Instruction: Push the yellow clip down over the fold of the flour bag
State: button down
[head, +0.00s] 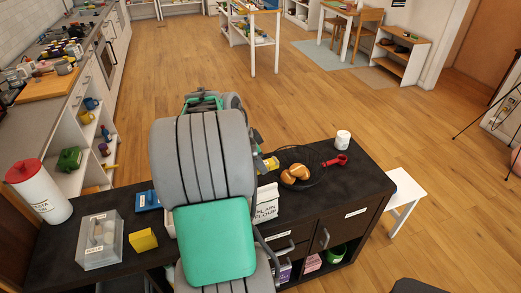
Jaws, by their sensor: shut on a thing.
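The white flour bag (267,207), lettered "PLAIN FLOUR", stands upright on the dark cabinet top, just right of my arm. My arm hides its left part, and I cannot make out its fold clearly. My gripper (262,158) is above and behind the bag in the picture, mostly hidden by my own arm. It is shut on the yellow clip (272,164), whose end shows beyond the fingers. The clip appears apart from the bag top, but their exact spacing cannot be told from this view.
A dark round basket (309,157) with brown rolls (296,173) is right of the bag, with a red-handled thing (335,161) and a white jar (343,140) nearby. A yellow box (143,239), clear bin (98,250) and red-lidded canister (38,194) stand left.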

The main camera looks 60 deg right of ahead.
aim_at(260, 188)
jog(key=shift+s+d, duration=0.15)
jog(key=shift+s, duration=0.15)
jog(key=shift+w, duration=0.1)
jog(key=shift+f+b, duration=0.3)
jog(key=shift+b, duration=0.25)
notch_tip(260, 188, down, 9)
jog(key=b, duration=0.7)
jog(key=shift+r+b, duration=0.2)
jog(key=shift+b, duration=0.2)
jog(key=shift+a+f+b, duration=0.2)
jog(key=shift+f+b, duration=0.2)
jog(key=shift+f, duration=0.05)
jog(key=c, duration=1.1)
grip_release()
jog(key=shift+o, duration=0.2)
jog(key=shift+r, duration=0.1)
